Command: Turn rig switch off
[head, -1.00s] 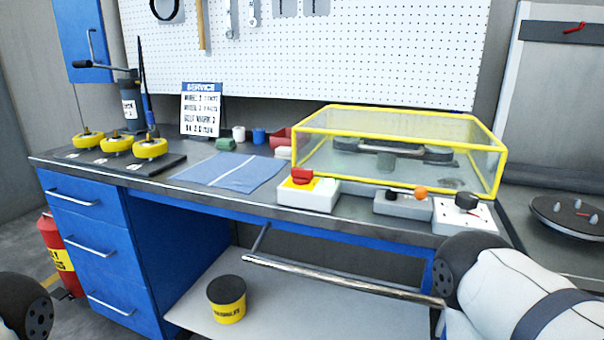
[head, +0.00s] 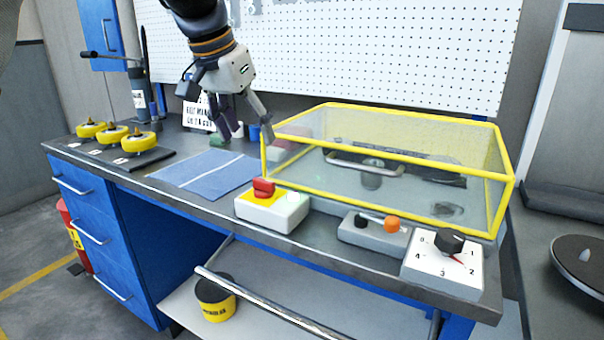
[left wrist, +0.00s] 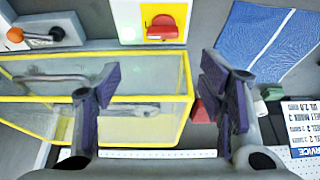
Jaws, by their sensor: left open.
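The rig switch looks to be the red knob (head: 264,187) on a yellow plate, on a white box (head: 283,212) at the bench's front edge. In the left wrist view the red knob (left wrist: 163,27) sits at the top centre, beside a faint green light (left wrist: 129,33). My left gripper (head: 246,122) is open and empty, above the bench behind and up from the knob. In the left wrist view its fingers (left wrist: 162,85) stand wide apart, with the knob beyond them. My right gripper is out of view.
A yellow-framed clear guard (head: 420,152) stands just right of my left gripper. A grey box with an orange knob (head: 392,225) and a white dial box (head: 445,272) lie along the front edge. A blue cloth (head: 205,175) and yellow wheels (head: 115,134) are left.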

